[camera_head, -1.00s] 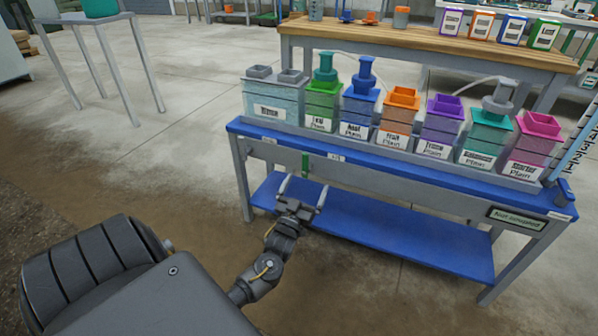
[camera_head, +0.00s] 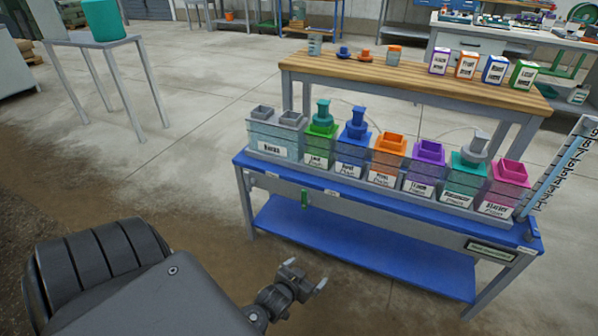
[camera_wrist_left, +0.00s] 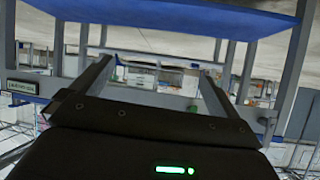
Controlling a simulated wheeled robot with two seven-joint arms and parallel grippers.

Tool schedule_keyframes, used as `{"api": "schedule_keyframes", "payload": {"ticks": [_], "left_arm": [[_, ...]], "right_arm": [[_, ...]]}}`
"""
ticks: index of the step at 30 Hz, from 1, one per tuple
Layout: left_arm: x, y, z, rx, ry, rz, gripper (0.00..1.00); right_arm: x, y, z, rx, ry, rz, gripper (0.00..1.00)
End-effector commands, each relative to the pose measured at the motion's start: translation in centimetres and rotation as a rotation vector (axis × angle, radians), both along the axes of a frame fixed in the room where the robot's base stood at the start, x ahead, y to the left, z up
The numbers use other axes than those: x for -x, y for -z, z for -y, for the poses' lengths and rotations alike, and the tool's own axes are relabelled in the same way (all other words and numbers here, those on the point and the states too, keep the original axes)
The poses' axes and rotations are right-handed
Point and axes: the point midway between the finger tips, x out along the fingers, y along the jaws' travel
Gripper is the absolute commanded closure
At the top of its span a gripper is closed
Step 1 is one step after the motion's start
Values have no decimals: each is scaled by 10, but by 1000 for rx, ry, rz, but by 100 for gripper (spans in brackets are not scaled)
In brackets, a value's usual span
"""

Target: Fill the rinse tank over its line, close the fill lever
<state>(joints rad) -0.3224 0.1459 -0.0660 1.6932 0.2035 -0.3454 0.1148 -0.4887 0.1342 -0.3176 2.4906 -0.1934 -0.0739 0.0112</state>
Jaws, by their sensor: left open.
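The rinse tank (camera_head: 272,146) is the clear, grey-topped double box at the left end of the blue bench. Its label is partly readable; its liquid level and line are too small to tell. A small green lever (camera_head: 304,199) hangs down at the bench's front rail, below the tanks, and looks like the fill lever. My left gripper (camera_head: 307,273) is open and empty, in front of the bench and below the lever, apart from both. In the left wrist view its two fingers (camera_wrist_left: 155,70) stand wide apart with nothing between them. My right gripper is not in view.
Several coloured tanks (camera_head: 385,157) stand in a row right of the rinse tank. The blue bench (camera_head: 400,205) has a lower blue shelf (camera_head: 360,250). A scale board (camera_head: 560,165) rises at its right end. A wooden-topped table (camera_head: 400,78) stands behind.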

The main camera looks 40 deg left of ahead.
Motion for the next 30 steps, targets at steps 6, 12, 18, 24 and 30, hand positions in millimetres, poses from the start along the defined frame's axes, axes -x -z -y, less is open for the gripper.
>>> {"api": "schedule_keyframes", "payload": {"ticks": [6, 12, 18, 24, 30], "left_arm": [[39, -3, 27, 17, 61, -213, 0], [68, -1, 44, 24, 104, -351, 0], [86, -1, 54, 25, 132, -430, 0], [91, 1, 56, 25, 140, -455, 0], [91, 1, 56, 25, 140, -455, 0]], "right_arm": [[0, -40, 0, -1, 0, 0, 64], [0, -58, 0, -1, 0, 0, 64], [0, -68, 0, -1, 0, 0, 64], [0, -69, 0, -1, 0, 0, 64], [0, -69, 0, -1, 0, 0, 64]]}}
